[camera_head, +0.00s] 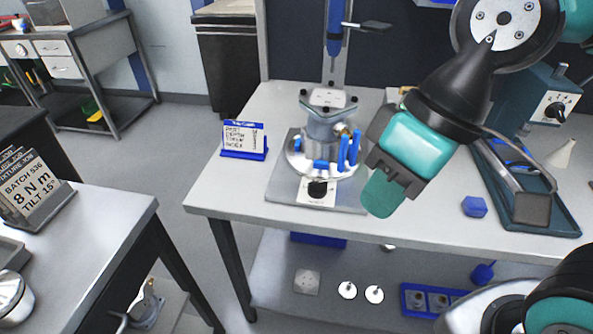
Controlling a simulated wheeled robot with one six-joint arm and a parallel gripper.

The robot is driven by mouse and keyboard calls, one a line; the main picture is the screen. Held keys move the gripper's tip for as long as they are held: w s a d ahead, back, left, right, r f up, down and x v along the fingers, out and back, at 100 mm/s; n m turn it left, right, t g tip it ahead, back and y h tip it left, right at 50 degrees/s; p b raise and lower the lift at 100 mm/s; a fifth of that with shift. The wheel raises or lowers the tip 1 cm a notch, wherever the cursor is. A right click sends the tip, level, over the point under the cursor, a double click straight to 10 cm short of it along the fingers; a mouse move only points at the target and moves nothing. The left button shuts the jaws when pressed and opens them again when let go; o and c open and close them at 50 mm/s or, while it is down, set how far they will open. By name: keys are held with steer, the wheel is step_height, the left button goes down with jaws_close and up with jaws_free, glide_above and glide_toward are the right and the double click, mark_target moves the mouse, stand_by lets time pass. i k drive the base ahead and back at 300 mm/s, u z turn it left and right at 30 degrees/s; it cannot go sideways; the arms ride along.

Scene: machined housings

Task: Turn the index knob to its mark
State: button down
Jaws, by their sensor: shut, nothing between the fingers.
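A metal housing (325,128) sits in a round fixture with blue clamps on a grey base plate (283,183) on the bench. A black knob (317,188) is at the front of the fixture, above a small white plate (317,200); it appears to be the index knob. Its pointer and mark are too small to read. My gripper (381,197) hangs to the right of the knob, nearer the camera and apart from it in the picture. Its teal fingers are shut and hold nothing.
A blue screwdriver (334,35) hangs above the housing. A blue-framed card (244,140) stands to the left. A blue hexagonal piece (474,206), a tray (560,222) and a blue control box (545,100) with its own dial are on the right. The bench's front left is clear.

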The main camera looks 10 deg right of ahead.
mark_target(317, 190)
steer(key=z, duration=1.05)
steer(key=k, duration=0.85)
steer(key=u, duration=0.8)
steer(key=i, duration=0.5)
steer(key=z, duration=0.05)
